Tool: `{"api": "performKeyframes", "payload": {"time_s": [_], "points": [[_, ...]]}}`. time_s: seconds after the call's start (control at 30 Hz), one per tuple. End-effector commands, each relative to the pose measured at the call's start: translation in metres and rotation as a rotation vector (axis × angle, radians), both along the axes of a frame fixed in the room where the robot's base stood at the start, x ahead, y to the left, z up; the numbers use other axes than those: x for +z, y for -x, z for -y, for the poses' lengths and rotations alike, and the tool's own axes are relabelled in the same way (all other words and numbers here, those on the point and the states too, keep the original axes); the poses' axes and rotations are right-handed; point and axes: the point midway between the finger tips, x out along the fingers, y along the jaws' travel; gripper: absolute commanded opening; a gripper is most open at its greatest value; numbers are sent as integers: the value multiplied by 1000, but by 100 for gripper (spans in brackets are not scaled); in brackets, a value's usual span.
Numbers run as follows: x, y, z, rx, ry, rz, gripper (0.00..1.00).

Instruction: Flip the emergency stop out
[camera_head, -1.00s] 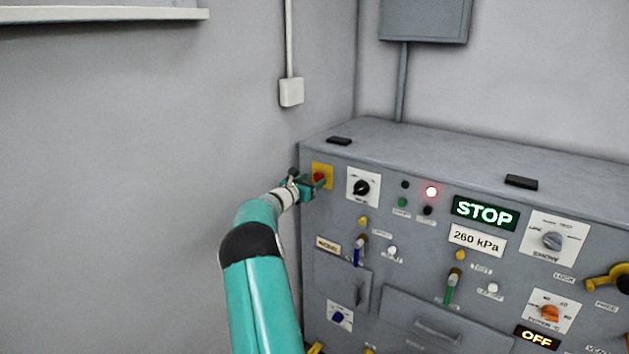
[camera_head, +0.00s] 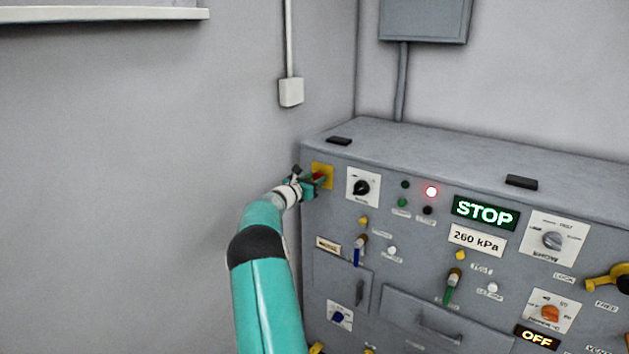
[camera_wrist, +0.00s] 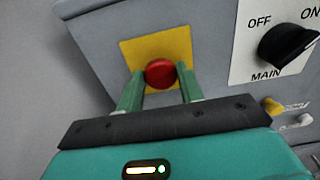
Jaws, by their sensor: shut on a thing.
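The emergency stop is a red mushroom button (camera_wrist: 160,73) on a yellow square plate (camera_wrist: 133,50) at the panel's upper left corner. In the head view the yellow plate (camera_head: 328,172) shows, with the button partly hidden by my gripper (camera_head: 314,183). In the wrist view my gripper (camera_wrist: 161,88) has one green finger on each side of the red button, shut on it. Whether the button is pushed in or out cannot be told.
The black MAIN switch (camera_wrist: 285,45) sits just right of the emergency stop. The grey cabinet (camera_head: 440,150) carries several knobs, levers and a lit STOP display (camera_head: 486,212). A plain wall (camera_head: 130,180) lies left.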

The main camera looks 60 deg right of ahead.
Motion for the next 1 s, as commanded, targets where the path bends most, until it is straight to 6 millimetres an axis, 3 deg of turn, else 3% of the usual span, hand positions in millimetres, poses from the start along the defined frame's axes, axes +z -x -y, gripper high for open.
{"api": "performKeyframes", "payload": {"time_s": [0.2,0.43,0.47,0.57,1.0], "points": [[0,-4,-15,2,0,0,0],[0,-4,-16,1,-1,1,0],[0,-4,-16,1,-1,1,38],[0,-4,-15,1,-1,1,58],[0,-5,-24,1,0,-2,59]]}}
